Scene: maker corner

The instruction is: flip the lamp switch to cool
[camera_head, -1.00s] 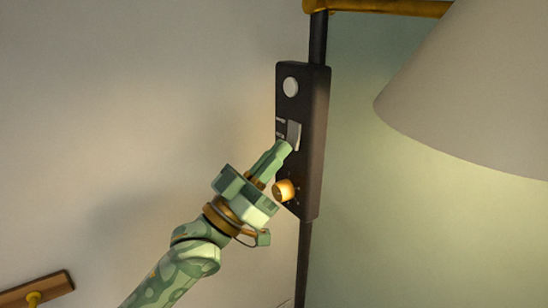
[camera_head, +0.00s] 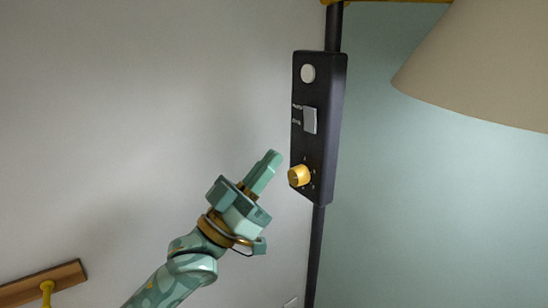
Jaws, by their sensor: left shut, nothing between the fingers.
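The lamp's dark control box (camera_head: 321,150) is mounted on a thin black pole, right of the picture's middle. It carries a round white button (camera_head: 308,73) at the top, a light grey rocker switch (camera_head: 310,120) with small labels on its left, and a yellow knob (camera_head: 299,176) below. The labels are too small to read. My left gripper (camera_head: 273,158) is shut and empty, to the lower left of the switch and apart from the box. The lamp's beige shade (camera_head: 485,65) fills the upper right. My right gripper is not in view.
A brass arm (camera_head: 395,1) crosses the top edge by the pole. A wooden rail with a yellow peg (camera_head: 46,288) is on the wall at the lower left.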

